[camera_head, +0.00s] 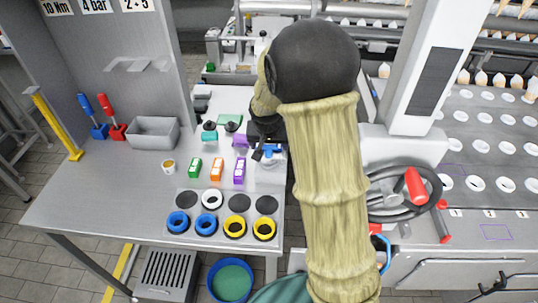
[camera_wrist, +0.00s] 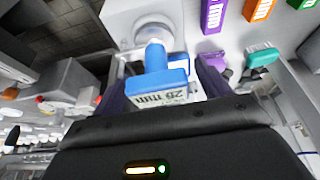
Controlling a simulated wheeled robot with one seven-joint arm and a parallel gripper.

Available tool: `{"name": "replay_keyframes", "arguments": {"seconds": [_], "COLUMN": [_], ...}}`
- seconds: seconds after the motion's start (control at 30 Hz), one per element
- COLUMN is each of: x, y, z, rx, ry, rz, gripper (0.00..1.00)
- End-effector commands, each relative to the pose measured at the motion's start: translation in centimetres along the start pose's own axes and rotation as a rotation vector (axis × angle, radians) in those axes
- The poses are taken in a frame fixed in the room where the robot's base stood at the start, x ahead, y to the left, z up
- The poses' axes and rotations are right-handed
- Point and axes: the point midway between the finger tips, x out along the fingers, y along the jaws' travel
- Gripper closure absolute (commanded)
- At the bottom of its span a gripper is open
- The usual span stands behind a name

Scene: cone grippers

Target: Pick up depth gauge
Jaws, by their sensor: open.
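A blue block with a blue stem and a white label, apparently reading "28 mm" upside down, is the likely depth gauge (camera_wrist: 153,72). It stands at the top centre of the wrist view, against a round pale base. In the head view its blue part (camera_head: 270,154) shows at the right edge of the grey table, beside my gripper (camera_head: 262,150). In the wrist view my gripper (camera_wrist: 162,80) is open, with purple-edged fingers on either side of the blue block. I cannot tell whether they touch it. My arm hides the table's far right side.
Teal (camera_head: 209,131) and purple (camera_head: 241,141) pieces stand close to the left. Green (camera_head: 195,168), orange (camera_head: 216,169) and purple (camera_head: 239,171) boxes lie nearer the front, above blue and yellow rings (camera_head: 207,224). A grey bin (camera_head: 155,133) stands left. A machine with cones is right.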

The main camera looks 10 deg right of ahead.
Motion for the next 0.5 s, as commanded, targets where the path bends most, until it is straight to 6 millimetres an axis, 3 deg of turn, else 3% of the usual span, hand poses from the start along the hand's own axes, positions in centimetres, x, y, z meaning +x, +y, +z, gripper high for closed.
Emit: {"name": "replay_keyframes", "arguments": {"seconds": [0.03, 0.3, 0.5], "x": [-0.01, -0.02, -0.06], "y": [0.0, -0.02, -0.04], "z": [0.0, 0.0, -0.04], "rx": [0.0, 0.0, 0.0], "ry": [0.0, 0.0, 0.001], "rz": [0.0, 0.0, -0.001], "gripper": [0.24, 0.77, 0.78]}}
